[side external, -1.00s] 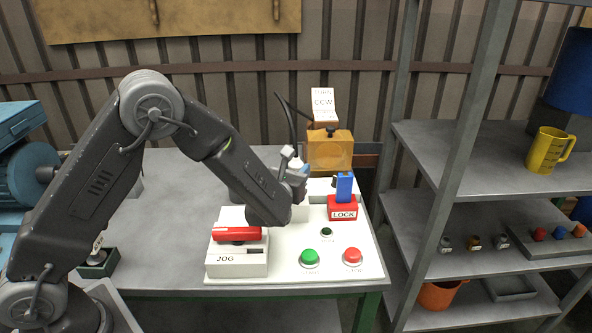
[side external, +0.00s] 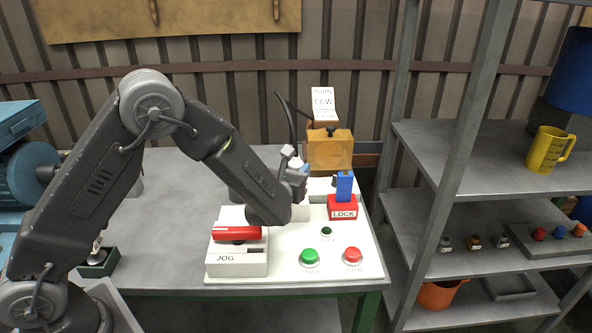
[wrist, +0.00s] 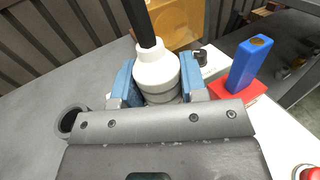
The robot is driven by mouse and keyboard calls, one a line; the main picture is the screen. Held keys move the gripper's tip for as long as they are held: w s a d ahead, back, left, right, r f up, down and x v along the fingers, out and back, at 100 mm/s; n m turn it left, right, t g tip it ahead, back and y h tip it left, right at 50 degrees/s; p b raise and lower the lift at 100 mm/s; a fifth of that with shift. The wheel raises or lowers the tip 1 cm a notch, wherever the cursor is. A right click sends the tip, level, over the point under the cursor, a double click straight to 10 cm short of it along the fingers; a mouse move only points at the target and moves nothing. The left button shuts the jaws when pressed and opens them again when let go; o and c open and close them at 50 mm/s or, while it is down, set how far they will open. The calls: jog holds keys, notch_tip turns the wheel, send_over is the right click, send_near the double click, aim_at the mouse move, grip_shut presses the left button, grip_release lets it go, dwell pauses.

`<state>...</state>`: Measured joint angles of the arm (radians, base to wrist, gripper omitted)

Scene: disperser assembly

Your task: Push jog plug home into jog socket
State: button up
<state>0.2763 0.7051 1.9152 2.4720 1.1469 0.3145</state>
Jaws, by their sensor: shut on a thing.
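The jog plug (wrist: 158,72) is a white, stepped round body with a thick black cable rising from its top. My gripper (wrist: 157,88) is shut on it, with a blue fingertip on either side. In the side view my gripper (side external: 294,176) is low over the white panel, behind the JOG box, with the plug's white top (side external: 295,163) just showing. The plug's lower end is hidden by my gripper. I cannot make out the jog socket or tell how deep the plug sits.
The JOG box (side external: 236,268) has a red bar (side external: 237,233) on top. A blue piece (side external: 344,186) stands in the red LOCK block (side external: 343,212) at the right. Green (side external: 310,256) and red (side external: 352,256) buttons are in front. An orange box (side external: 329,152) stands behind.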

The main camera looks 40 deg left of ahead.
jog(key=shift+f, duration=1.25)
jog(key=shift+f, duration=0.1)
jog(key=shift+s+f, duration=0.1)
jog(key=shift+f, duration=0.7)
jog(key=shift+r, duration=0.6)
